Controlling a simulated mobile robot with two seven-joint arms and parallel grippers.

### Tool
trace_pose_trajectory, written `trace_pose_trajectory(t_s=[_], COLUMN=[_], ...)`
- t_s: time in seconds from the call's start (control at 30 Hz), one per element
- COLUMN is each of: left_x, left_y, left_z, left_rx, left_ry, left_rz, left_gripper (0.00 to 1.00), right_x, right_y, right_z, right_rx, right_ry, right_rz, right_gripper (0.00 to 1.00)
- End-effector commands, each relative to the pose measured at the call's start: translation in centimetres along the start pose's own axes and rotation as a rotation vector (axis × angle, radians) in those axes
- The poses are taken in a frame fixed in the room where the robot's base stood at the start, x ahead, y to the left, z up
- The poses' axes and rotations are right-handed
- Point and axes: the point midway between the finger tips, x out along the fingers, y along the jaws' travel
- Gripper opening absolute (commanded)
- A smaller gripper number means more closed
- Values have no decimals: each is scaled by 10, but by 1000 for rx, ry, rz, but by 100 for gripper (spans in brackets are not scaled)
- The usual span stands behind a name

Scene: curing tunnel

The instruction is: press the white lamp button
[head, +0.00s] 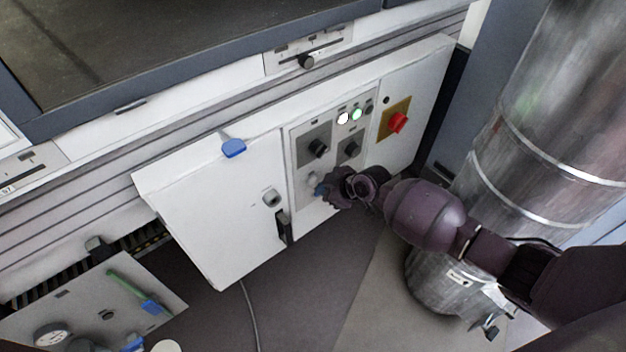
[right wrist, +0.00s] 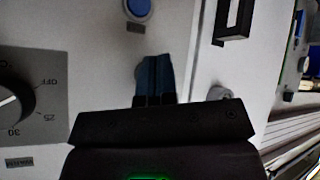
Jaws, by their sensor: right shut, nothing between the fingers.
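A pale round button (head: 313,178), which looks like the white lamp button, sits low on the control panel, below the left dial. My right gripper (head: 320,188) is at the panel with its bluish fingertips close beside this button. I cannot tell whether they touch it. In the right wrist view the shut, empty fingers (right wrist: 155,78) point at the panel, and a sliver of a pale round shape (right wrist: 138,72) shows at their left edge. The rest of it is hidden. My left gripper is not in view.
A blue button (right wrist: 138,8) is near the fingers. A door handle (head: 284,228) sticks out at left. A metal cylinder (head: 550,120) stands at right.

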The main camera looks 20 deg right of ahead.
Motion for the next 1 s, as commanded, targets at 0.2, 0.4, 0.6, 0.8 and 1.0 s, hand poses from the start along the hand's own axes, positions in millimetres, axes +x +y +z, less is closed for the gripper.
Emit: trace_pose_trajectory(t_s=[0.2,0.4,0.6,0.8,1.0], left_x=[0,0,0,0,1], left_y=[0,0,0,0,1], left_z=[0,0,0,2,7], left_rx=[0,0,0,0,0], left_ry=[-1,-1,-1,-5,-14], left_rz=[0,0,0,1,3], left_gripper=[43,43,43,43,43], right_x=[0,0,0,2,6], right_y=[0,0,0,1,3], right_z=[0,0,0,-1,-3], right_rx=[0,0,0,0,1], right_ry=[0,0,0,0,-1], right_rz=[0,0,0,0,-1], right_gripper=[0,0,0,0,0])
